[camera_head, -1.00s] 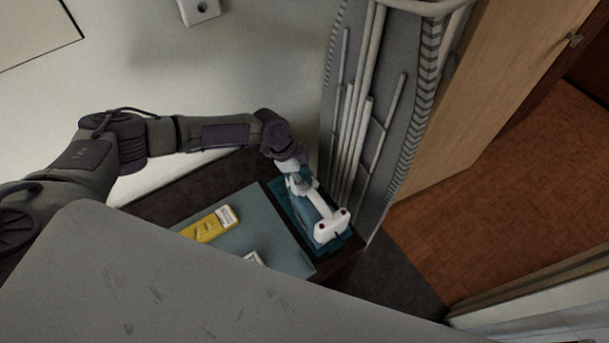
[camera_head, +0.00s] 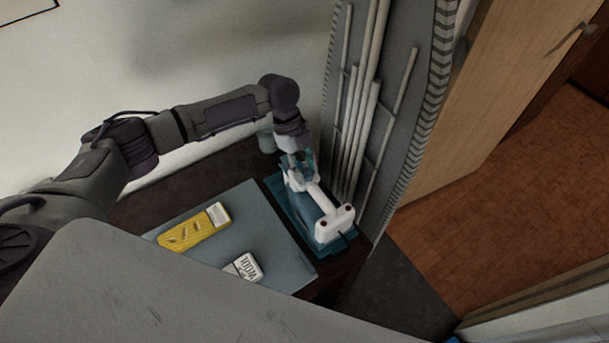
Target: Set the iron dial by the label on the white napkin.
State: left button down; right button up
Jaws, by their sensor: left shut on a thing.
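The iron (camera_head: 336,222), white and teal, lies on a teal mat (camera_head: 344,246) at the right end of a dark table. My left gripper (camera_head: 299,176) points down at the far end of the iron. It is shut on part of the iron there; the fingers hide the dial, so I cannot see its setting. A small white napkin (camera_head: 243,267) lies on a grey-blue board, partly cut off by a grey surface in front. Its dark letters are upside down and appear to read WOOL. My right gripper is out of view.
A yellow item (camera_head: 190,232) with a white end lies on the grey-blue board (camera_head: 250,210). A grey ironing board (camera_head: 385,120) with pale tubes stands close to the right of the iron. A pale wall is behind the table.

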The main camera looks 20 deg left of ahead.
pick_arm(q)
jog(key=m+b, duration=0.1)
jog(key=m+g+b, duration=0.1)
jog(key=m, duration=0.1)
jog(key=shift+w+d+f+y, duration=0.1)
jog(key=shift+f+y, duration=0.1)
jog(key=shift+y, duration=0.1)
jog(key=m+y+b, duration=0.1)
jog(key=m+b, duration=0.1)
jog(key=shift+m+g, duration=0.3)
jog(key=m+y+b, duration=0.1)
jog(key=m, duration=0.2)
jog(key=shift+w+d+r+g+b, duration=0.1)
jog(key=shift+r+g+b, duration=0.05)
jog(key=shift+g+b, duration=0.15)
jog(key=shift+m+y+b, duration=0.4)
jog(key=shift+m+y, duration=0.1)
jog(key=shift+m, duration=0.8)
jog(key=shift+r, duration=0.1)
jog(key=c, duration=0.7)
grip_release()
jog(key=shift+c, duration=0.2)
